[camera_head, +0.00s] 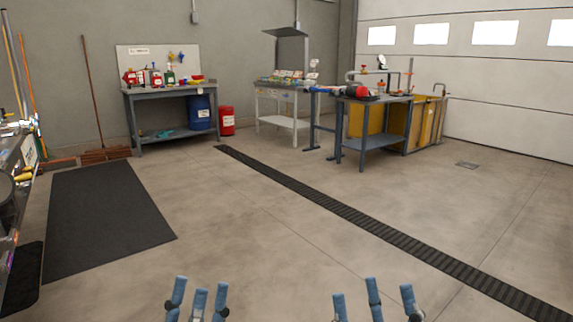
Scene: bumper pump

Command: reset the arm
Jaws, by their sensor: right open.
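My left gripper (199,292) shows at the bottom edge, left of centre, with its blue fingers pointing up. Its fingers stand closer together than those of the right one, and I cannot tell how far it is open. I see nothing between them. My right gripper (373,295) is at the bottom edge, right of centre, open and empty, with its blue fingers spread. Both are over bare floor, apart from each other and from all furniture. The arms behind the fingers are out of the frame.
A dark mat (110,220) lies on the left floor. A cluttered bench (14,175) runs along the left edge. A workbench (160,90), blue drum (200,113), red drum (227,121) and blue-grey table (375,141) stand far back. A floor grate (350,212) crosses open concrete.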

